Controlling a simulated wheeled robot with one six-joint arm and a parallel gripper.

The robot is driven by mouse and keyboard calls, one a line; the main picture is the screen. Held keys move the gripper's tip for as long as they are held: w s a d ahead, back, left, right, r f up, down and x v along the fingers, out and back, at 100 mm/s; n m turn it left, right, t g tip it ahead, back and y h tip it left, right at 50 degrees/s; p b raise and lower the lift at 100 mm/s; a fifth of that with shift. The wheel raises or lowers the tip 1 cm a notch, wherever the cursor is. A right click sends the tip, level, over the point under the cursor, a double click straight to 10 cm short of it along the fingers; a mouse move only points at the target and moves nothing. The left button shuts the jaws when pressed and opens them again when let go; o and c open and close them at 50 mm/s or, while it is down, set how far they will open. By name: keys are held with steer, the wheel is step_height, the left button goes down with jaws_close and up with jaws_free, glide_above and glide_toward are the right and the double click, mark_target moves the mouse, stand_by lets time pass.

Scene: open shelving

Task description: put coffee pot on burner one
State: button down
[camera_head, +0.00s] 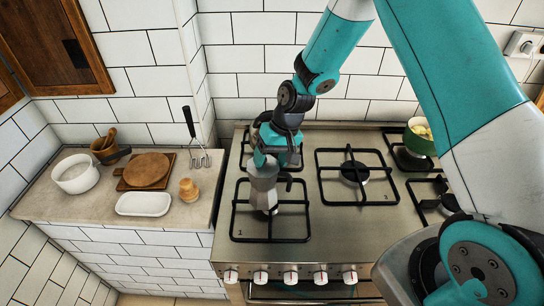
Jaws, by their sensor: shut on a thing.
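The coffee pot (264,189) is a grey metal moka-style pot, roughly upright, over the front-left burner grate (236,222) of the stove. My gripper (268,158) is at the top of the pot and is shut on it. The fingertips are partly hidden by the pot and the gripper body. I cannot tell whether the pot's base touches the grate. A small number marking shows near this grate's front-left corner, too small to read surely.
A centre burner grate (355,172) is empty. A green pot (418,138) stands at the back right. The left counter (85,205) holds a white bowl (76,174), a white dish (144,204), a round board (147,169) and a shaker (188,190). Tiled walls stand behind.

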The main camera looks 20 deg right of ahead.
steer(key=shift+c, duration=0.8)
jaws_free()
steer(key=shift+f, duration=0.1)
steer(key=shift+d+r+b, duration=0.2)
steer(key=shift+r+b, duration=0.1)
steer(key=shift+r, duration=0.3)
steer(key=a+b+v, duration=0.1)
steer(key=b+v, duration=0.2)
steer(key=v, duration=0.8)
steer(key=s+a+r+n, duration=0.2)
steer(key=s+r, duration=0.1)
steer(key=s, duration=0.5)
steer(key=s+a+r+n, duration=0.2)
steer(key=s+a, duration=0.1)
steer(key=s, duration=0.6)
steer(key=s+a+r+n, duration=0.3)
steer(key=s, duration=0.5)
steer(key=shift+s+r, duration=0.25)
steer(key=shift+r, duration=0.1)
